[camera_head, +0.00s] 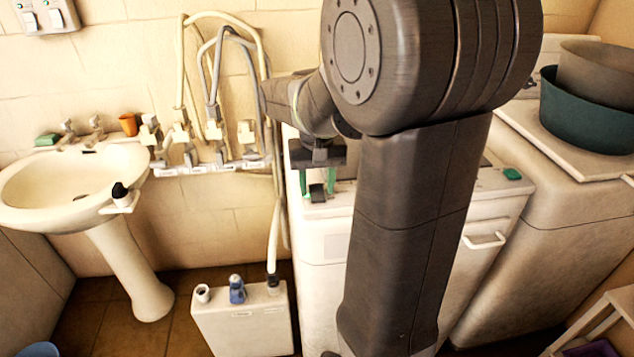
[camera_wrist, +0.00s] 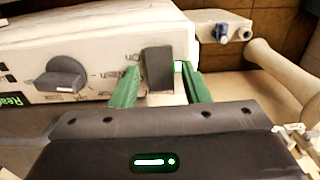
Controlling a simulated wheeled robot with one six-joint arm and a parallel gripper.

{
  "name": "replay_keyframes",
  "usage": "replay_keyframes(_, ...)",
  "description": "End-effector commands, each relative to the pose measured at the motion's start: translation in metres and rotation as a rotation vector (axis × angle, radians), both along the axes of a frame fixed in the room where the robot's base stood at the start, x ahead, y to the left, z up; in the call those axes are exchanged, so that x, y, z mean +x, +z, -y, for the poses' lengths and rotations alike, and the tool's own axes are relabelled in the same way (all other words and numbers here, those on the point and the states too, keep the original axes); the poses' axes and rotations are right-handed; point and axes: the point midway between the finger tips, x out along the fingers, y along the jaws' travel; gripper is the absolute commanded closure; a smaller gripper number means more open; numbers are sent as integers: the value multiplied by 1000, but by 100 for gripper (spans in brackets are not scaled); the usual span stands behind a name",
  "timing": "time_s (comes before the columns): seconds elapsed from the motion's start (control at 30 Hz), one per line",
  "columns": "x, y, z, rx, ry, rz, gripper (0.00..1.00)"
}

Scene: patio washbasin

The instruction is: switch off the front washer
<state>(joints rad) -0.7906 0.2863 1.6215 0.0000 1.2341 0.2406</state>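The white washer (camera_head: 325,250) stands in the middle of the head view, partly hidden behind my arm. Its panel (camera_wrist: 110,35) fills the upper left of the wrist view. It carries a dark knob (camera_wrist: 68,78) beside the "Wash" lettering and a dark rocker switch (camera_wrist: 158,68) beside the word "On". The switch also shows in the head view (camera_head: 317,194). Contact cannot be told.
Left is a pedestal washbasin (camera_head: 105,160), with hoses and taps (camera_head: 190,150) on the wall beside it. A white container (camera_head: 245,322) with bottle tops stands left of the washer. A second machine (camera_head: 560,190) at right bears a board and stacked basins (camera_head: 590,115).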

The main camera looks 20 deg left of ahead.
Motion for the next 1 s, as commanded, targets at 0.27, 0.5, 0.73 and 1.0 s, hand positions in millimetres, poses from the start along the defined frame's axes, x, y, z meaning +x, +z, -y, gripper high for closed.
replay_keyframes(0.27, 0, 1, 0, -1, 0, -1, 96)
replay_keyframes(0.5, 3, 6, -2, -40, -2, -63, 96)
replay_keyframes(0.73, 6, 5, -4, -102, -1, -165, 96)
replay_keyframes(1.0, 7, 1, -5, -134, -1, -218, 96)
